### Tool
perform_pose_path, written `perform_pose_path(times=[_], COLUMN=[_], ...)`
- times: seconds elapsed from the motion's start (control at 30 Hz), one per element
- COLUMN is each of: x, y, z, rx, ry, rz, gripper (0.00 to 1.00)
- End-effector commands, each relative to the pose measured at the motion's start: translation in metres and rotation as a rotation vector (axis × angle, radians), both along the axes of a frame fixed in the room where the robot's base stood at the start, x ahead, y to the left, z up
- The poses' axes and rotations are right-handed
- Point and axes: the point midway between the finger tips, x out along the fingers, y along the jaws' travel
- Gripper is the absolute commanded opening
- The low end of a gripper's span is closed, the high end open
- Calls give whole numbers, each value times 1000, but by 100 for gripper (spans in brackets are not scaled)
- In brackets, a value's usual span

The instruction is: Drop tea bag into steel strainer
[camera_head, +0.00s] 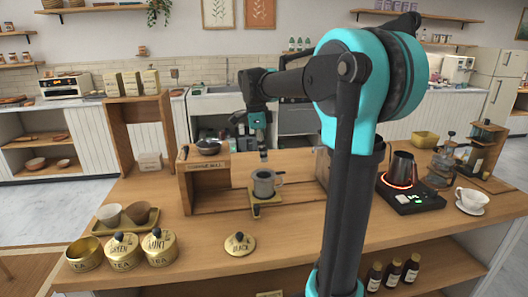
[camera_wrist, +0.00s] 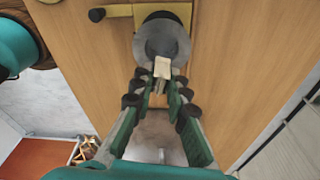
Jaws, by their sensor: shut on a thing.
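The steel strainer (camera_head: 264,187) is a grey round vessel with a side handle, upright on a brass-coloured plate. In the wrist view, the strainer (camera_wrist: 150,42) shows as a grey round opening just beyond my fingertips. My gripper (camera_head: 263,156) points down above the strainer in the head view. In the wrist view, my gripper (camera_wrist: 161,82) is shut on a small pale tea bag (camera_wrist: 162,68). The tea bag overlaps the near part of the strainer's opening in that view. The exact height between them is hard to tell.
A wooden frame (camera_head: 186,192) stands left of the strainer. A brass lid (camera_head: 240,244) lies in front, and gold tea tins (camera_head: 124,253) stand at left. A kettle (camera_head: 402,168) sits on a lit black base at right. Bare wood surrounds the lid.

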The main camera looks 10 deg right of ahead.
Motion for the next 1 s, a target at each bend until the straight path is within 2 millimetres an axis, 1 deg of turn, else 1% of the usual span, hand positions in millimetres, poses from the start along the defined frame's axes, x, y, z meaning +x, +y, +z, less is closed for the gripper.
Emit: perform_pose_path(times=[0.5, 0.7, 0.97, 1.0], x=[0, 0, 0, 0], y=[0, 0, 0, 0], z=[-35, -42, -43, -43], rx=[0, 0, 0, 0], ry=[0, 0, 0, 0], rz=[0, 0, 0, 0], gripper=[3, 3, 3, 16])
